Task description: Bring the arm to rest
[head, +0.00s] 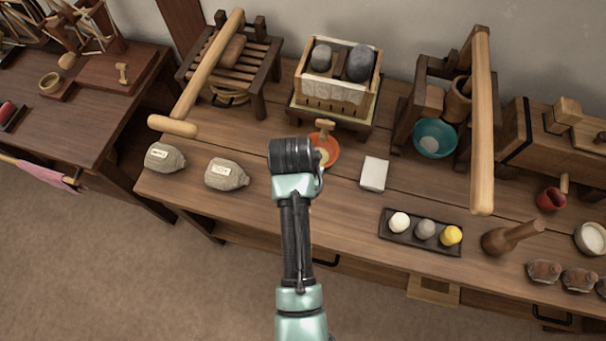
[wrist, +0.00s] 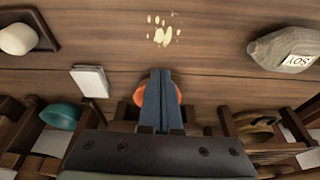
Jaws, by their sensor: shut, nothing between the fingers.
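My gripper (wrist: 160,76) shows in the wrist view as two blue fingers pressed together, with nothing between them. It is over the wooden bench (head: 250,140). An orange bowl (wrist: 174,92) is partly hidden behind the fingers in the wrist view; whether they touch it I cannot tell. In the head view the orange bowl (head: 329,143) is just right of my arm's dark end, with a wooden piece at its back. My arm reaches up from the bottom centre, and its end hides the fingers there.
Pale yellow flakes (wrist: 163,32) lie on the bench. Sacks (head: 226,174) lie left of my arm. A white block (head: 374,174) and a dark tray (head: 400,240) with three balls lie right. A wooden press (head: 335,95) stands behind. The floor (head: 130,270) at front left is clear.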

